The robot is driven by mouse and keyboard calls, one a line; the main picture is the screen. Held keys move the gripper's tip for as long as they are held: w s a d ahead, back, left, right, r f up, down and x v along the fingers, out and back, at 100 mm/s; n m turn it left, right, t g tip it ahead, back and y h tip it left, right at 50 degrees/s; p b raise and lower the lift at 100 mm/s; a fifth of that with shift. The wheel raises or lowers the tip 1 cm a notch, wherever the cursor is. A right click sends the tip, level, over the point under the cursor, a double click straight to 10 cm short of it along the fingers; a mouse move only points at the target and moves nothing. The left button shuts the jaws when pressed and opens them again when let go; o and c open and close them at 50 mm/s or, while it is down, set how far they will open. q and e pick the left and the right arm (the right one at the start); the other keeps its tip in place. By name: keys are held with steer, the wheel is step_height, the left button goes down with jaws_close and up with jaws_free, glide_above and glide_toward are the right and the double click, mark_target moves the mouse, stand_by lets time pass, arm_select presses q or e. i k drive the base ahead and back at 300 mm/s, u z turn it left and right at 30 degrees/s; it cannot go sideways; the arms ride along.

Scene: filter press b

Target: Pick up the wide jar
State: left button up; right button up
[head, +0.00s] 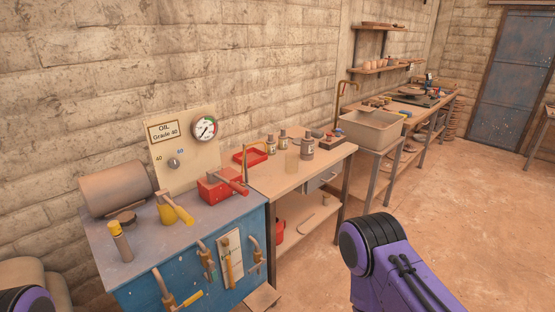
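Several small jars stand on the wooden table in the middle of the head view. The widest-looking one is a dark grey jar with a pale label (307,149), near the table's right part; I take it as the wide jar, but it is small in view. Two narrower jars, one at the left (270,146) and one further back (283,138), stand beside it. A pale see-through container (291,163) stands in front. Neither gripper shows. Only purple links of my arms are visible, at bottom right and in the bottom left corner, well apart from the jars.
A blue cabinet (188,262) with pipes, a red box (222,187) and a gauge panel (188,150) stands left of the wooden table (268,180). A sink (371,130) stands right of the table. The floor (440,210) at the right is open.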

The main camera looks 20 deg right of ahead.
mark_target(292, 163)
steer(key=u, duration=1.05)
steer(key=i, duration=0.95)
steer(key=z, duration=2.4)
